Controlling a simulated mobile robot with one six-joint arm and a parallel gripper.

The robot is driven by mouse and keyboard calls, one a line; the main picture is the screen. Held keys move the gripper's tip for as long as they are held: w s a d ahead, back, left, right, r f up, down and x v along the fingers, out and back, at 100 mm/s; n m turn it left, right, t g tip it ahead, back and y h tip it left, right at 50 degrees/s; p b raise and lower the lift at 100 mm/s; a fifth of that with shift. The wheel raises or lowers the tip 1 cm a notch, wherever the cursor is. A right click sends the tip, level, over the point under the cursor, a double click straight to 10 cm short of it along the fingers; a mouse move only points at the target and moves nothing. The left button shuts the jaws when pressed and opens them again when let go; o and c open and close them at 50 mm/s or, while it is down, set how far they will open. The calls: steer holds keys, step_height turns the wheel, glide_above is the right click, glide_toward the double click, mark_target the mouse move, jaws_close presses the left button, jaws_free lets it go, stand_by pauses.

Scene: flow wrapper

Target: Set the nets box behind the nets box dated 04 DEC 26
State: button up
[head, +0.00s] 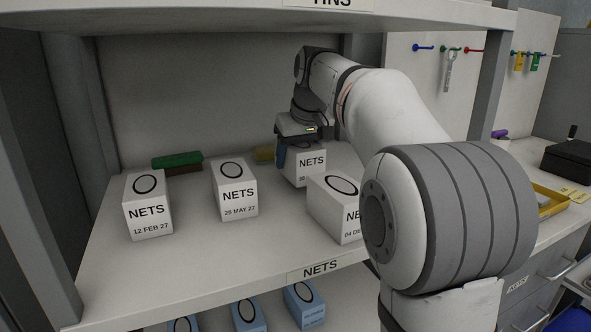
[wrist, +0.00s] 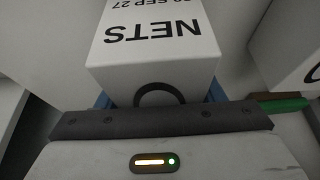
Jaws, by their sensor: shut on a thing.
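My gripper (head: 301,150) is shut on a white nets box (head: 306,168), with its blue fingers on either side of the box. In the wrist view the held box (wrist: 150,55) shows upside down, with NETS and a date ending in SEP 27. The nets box dated 04 DEC (head: 330,210) stands on the shelf in front and slightly right of the held box. Its right part and year are hidden by my arm. The held box looks upright, at or close above the shelf; its lower right edge is hidden by the 04 DEC box.
Nets boxes dated 12 FEB 27 (head: 148,208) and 25 MAY 27 (head: 235,190) stand to the left. The upper shelf (head: 230,18) overhangs, and blue boxes (head: 247,316) stand below.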

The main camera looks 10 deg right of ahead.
mark_target(302, 145)
step_height(302, 145, down, 2)
steer(key=shift+f+b, duration=0.15)
steer(key=shift+b, duration=0.25)
steer(key=o, duration=1)
steer(key=p+v, duration=0.3)
steer(key=v, duration=0.3)
steer(key=shift+w, duration=0.15)
steer(key=s+d, duration=0.1)
steer(key=s, duration=0.6)
steer(key=s+d, duration=0.1)
steer(key=s, duration=0.3)
steer(key=shift+s+d+f, duration=0.3)
steer(key=shift+s+f, duration=0.05)
steer(key=shift+s, duration=0.05)
